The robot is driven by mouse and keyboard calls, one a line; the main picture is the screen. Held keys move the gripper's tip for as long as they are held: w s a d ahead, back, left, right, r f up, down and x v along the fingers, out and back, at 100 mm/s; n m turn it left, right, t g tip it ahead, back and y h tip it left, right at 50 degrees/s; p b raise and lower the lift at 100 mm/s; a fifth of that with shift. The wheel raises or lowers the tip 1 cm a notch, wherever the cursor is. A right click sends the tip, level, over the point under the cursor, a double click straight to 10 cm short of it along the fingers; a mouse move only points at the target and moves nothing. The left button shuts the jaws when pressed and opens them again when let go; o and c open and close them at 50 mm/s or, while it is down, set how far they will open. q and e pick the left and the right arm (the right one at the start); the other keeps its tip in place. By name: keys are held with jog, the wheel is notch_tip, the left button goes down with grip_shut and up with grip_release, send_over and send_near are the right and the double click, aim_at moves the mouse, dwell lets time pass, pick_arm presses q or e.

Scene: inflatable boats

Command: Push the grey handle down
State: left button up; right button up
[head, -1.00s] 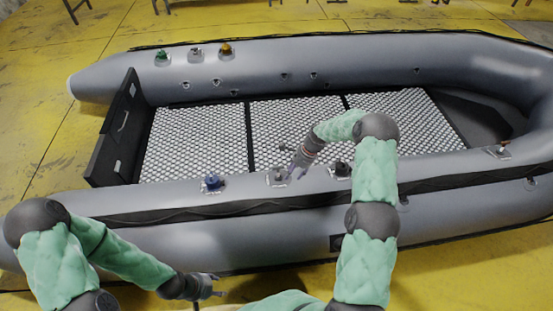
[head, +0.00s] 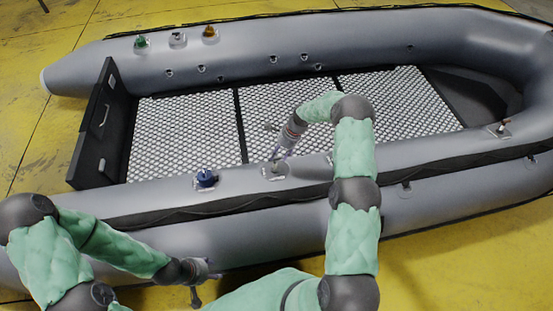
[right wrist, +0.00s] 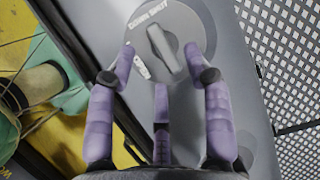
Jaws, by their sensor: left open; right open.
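The grey handle (head: 275,170) sits on a round grey mount on the near tube of the boat. In the right wrist view the grey handle (right wrist: 165,48) is a raised bar on a round plate with white lettering. My right gripper (head: 278,154) is open just over it, partly covering it in the head view. In the right wrist view the purple fingers of my right gripper (right wrist: 160,58) are spread on both sides of the handle; contact cannot be told. My left gripper (head: 205,283) is open and empty, low in front of the near tube.
A blue handle (head: 206,178) stands left of the grey one on the near tube. Green (head: 141,42), grey (head: 178,40) and orange (head: 210,33) fittings stand on the far tube. The boat floor (head: 185,130) is bare metal mesh.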

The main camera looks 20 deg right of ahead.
aim_at(275, 164)
jog(key=shift+b+x, duration=0.3)
jog(key=shift+x, duration=1)
jog(key=shift+c, duration=0.3)
grip_shut()
jog(key=shift+s+a+f, duration=0.1)
jog(key=shift+s+f, duration=0.1)
jog(key=shift+f, duration=0.55)
jog(key=shift+s+f, duration=0.2)
jog(key=shift+f, duration=0.55)
jog(key=shift+o, duration=0.3)
grip_release()
jog(key=shift+f, duration=0.1)
jog(key=shift+w, duration=0.1)
jog(key=shift+r, duration=0.45)
jog(key=v, duration=1.1)
